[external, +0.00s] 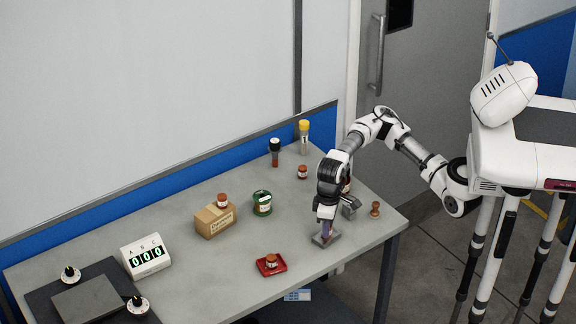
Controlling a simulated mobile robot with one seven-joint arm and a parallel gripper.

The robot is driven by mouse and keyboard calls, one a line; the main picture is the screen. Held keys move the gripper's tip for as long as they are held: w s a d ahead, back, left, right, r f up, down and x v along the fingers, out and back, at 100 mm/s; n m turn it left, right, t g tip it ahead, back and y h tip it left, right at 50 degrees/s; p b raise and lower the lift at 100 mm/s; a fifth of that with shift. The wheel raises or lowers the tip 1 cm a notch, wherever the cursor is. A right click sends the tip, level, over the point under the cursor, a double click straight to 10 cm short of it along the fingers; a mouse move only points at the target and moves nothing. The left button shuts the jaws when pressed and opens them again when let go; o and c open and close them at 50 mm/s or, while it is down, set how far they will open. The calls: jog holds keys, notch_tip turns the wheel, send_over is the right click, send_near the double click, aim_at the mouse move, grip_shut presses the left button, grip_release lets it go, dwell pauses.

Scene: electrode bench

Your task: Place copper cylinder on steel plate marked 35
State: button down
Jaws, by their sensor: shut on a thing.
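My gripper (326,232) points down near the right front of the table, its fingers shut on a small, dark purplish-brown piece (327,229). Its shape and any marking are too small to make out, so I cannot tell if it is the copper cylinder. A grey plate (333,239) lies on the table just under the fingertips. I cannot tell whether the held piece touches it. A grey block (351,206) is just behind, partly hidden by my gripper. A copper-coloured piece (375,208) stands near the right edge. No 35 is readable on any plate.
A cardboard box (213,222) with a brown jar on top, a green round container (262,203) and a red tray (284,266) with a brown jar stand left of my gripper. A display (146,257) reads 000. Bare table lies between the display and red tray.

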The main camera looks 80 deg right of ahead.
jog(key=c, duration=1.1)
grip_release()
notch_tip(320, 180, up, 12)
jog(key=shift+r, duration=0.15)
